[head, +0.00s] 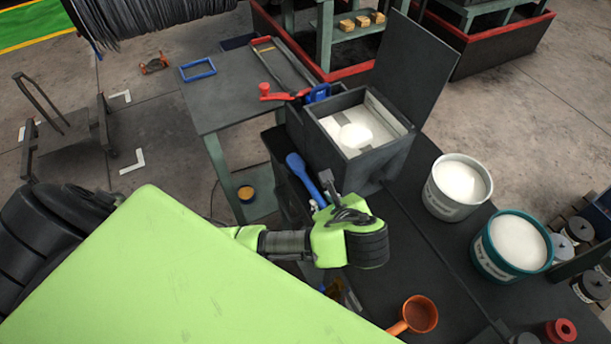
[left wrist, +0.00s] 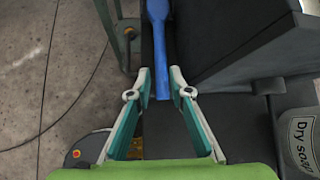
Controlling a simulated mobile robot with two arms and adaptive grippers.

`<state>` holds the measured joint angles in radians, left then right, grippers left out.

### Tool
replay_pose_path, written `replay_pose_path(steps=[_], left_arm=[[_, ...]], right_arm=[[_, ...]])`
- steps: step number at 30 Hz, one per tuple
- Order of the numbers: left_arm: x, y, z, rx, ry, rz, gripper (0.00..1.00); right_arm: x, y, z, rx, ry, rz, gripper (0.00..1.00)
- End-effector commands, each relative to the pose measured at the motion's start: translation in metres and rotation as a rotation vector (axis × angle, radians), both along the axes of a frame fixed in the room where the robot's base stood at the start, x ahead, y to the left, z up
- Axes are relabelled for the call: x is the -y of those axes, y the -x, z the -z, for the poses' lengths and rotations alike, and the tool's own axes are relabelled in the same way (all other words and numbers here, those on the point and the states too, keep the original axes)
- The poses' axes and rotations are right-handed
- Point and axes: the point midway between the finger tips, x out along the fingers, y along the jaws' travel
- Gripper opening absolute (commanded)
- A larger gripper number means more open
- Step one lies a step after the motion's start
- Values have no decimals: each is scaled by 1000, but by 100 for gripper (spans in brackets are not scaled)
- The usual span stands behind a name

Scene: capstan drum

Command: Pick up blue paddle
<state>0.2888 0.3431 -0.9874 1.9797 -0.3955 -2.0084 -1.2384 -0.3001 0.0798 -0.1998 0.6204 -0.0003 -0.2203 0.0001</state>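The blue paddle (head: 303,176) lies beside the dark open box on the dark bench, its handle pointing toward me. In the left wrist view the paddle (left wrist: 161,45) runs straight away from the gripper. My left gripper (head: 328,188) is at the near end of its handle. In the left wrist view its two teal-lined fingers (left wrist: 162,82) stand on either side of the handle end, with narrow gaps showing, so it looks open around the handle. Whether a finger touches the handle is hard to tell. My right gripper is not in view.
The lidded box (head: 350,178) holds white material and stands close on the right. A white bucket (head: 430,190), a teal bucket (head: 482,255) and an orange cup (head: 419,313) stand farther right. A table with a blue frame (head: 198,69) is behind left.

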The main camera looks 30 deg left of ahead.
Motion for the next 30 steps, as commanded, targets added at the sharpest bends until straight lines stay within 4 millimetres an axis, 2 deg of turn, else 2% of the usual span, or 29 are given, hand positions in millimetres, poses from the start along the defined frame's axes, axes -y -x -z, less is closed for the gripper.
replay_pose_path(steps=[12, 21, 23, 24, 30], left_arm=[[-20, -21, 37, -3, -3, -1, 19], [-22, -24, 41, -1, 0, 1, 19], [-22, -23, 41, -1, 0, 1, 4], [-22, -23, 41, -1, 0, 1, 0], [-21, -24, 41, 0, 0, 1, 0]], right_arm=[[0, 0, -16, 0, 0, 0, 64], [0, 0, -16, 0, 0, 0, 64], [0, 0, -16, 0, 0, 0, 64], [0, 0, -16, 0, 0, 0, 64], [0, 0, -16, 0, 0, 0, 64]])
